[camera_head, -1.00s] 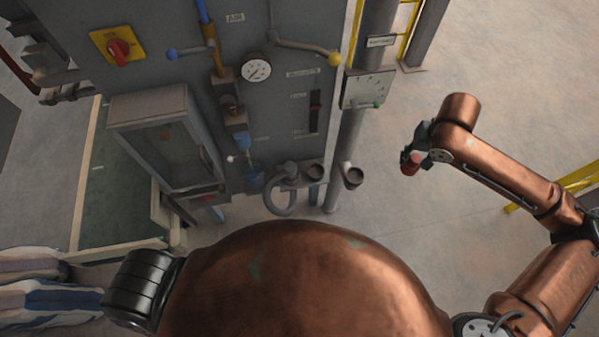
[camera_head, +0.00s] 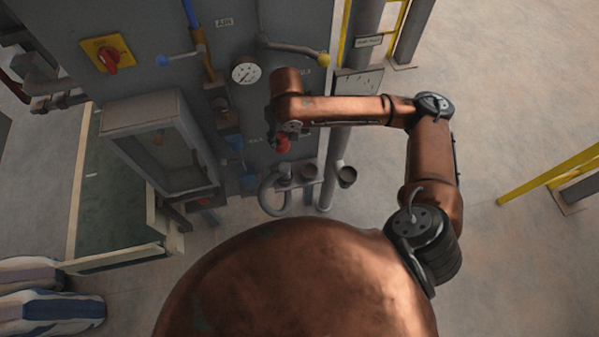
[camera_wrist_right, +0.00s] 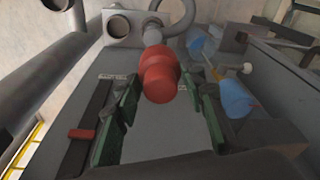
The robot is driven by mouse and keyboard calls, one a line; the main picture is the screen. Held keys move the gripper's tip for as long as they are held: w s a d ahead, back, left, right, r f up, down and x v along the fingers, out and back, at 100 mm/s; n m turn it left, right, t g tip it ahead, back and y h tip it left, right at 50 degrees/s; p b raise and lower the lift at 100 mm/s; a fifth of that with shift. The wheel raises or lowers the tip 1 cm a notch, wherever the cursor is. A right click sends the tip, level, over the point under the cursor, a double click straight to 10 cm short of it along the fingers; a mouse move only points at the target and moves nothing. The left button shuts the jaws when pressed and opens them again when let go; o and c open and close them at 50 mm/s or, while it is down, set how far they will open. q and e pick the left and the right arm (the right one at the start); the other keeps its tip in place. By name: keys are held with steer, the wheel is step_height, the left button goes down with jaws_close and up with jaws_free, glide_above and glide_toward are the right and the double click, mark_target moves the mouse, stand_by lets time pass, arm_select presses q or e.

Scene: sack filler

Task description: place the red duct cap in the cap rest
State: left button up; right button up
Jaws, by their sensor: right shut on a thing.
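The red duct cap (camera_head: 283,144) is held by my right gripper (camera_head: 288,132) in front of the grey machine panel, above the hose fittings. In the right wrist view the cap (camera_wrist_right: 158,76) sits between the tips of the two green-padded fingers (camera_wrist_right: 162,84). A grey round cup (camera_head: 312,169) is on a bracket below and right of the cap; its dark opening (camera_wrist_right: 118,26) shows beyond the cap in the wrist view. I cannot tell which is the cap rest. My left gripper is out of view.
A grey windowed box (camera_head: 155,140) stands left. The floor at right is open up to a yellow rail (camera_head: 548,178).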

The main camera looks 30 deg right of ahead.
steer(key=s+f+n+p, duration=0.2)
steer(key=s+f, duration=0.2)
steer(key=f, duration=0.5)
steer(key=s+f+n+p, duration=0.2)
steer(key=s+f+n, duration=0.15)
steer(key=f, duration=0.45)
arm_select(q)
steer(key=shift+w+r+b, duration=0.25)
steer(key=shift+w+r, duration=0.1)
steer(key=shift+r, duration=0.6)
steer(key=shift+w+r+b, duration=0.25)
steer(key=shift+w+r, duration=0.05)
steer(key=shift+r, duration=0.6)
arm_select(e)
steer(key=shift+m, duration=0.35)
steer(key=shift+w+d+f, duration=1.35)
steer(key=shift+d+f, duration=0.6)
steer(key=shift+f, duration=0.35)
steer(key=shift+w+d+f, duration=1.35)
steer(key=shift+d+f, duration=0.6)
steer(key=shift+f, duration=0.3)
steer(key=shift+w+d+f, duration=1.35)
steer(key=shift+d+f, duration=0.6)
steer(key=shift+f, duration=0.35)
steer(key=shift+f, duration=0.15)
steer(key=o, duration=1.2)
steer(key=shift+c, duration=0.2)
steer(key=shift+y, duration=0.3)
